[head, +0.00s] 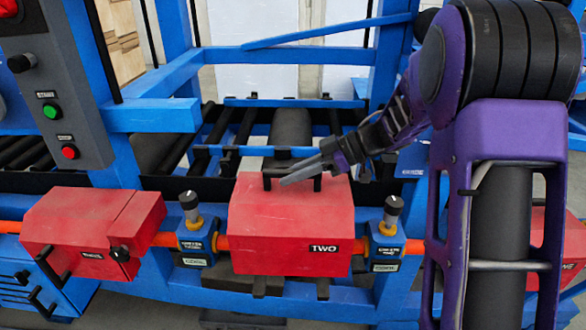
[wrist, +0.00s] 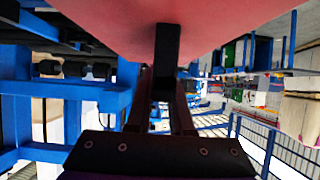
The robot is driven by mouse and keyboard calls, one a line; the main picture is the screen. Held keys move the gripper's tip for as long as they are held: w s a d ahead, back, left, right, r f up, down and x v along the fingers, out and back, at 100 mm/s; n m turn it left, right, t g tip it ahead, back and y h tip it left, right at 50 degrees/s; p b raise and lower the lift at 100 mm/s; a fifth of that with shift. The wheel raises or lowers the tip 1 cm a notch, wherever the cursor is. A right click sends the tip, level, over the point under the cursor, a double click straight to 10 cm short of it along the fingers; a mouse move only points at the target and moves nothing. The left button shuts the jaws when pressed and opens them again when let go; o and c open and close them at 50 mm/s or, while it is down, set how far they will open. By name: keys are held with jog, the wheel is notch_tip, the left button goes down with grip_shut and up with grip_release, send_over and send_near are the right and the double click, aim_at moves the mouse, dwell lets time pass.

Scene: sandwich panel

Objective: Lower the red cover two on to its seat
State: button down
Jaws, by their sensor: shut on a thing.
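The red cover two (head: 285,232), labelled TWO, is in the middle of the head view, roughly level, between two blue brackets. My gripper (head: 300,178) reaches in from the upper right and is shut on the black handle (head: 267,182) on top of the cover. In the wrist view the cover's red face (wrist: 115,22) fills the top and its handle (wrist: 167,60) runs down between the fingers. The seat under the cover is mostly hidden, and I cannot tell whether the cover touches it.
Blue brackets with black-topped knobs stand close on the left (head: 196,235) and right (head: 387,236) of the cover. Another red cover (head: 85,225) sits at the left. A grey control panel (head: 55,95) and blue frame posts stand behind.

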aim_at(293, 200)
jog(key=shift+f+b, duration=0.35)
jog(key=shift+f, duration=2.8)
jog(key=shift+f+p, duration=0.45)
jog(key=c, duration=0.7)
grip_release()
notch_tip(293, 200, up, 10)
jog(key=shift+p, duration=1.25)
jog(key=shift+r, duration=0.1)
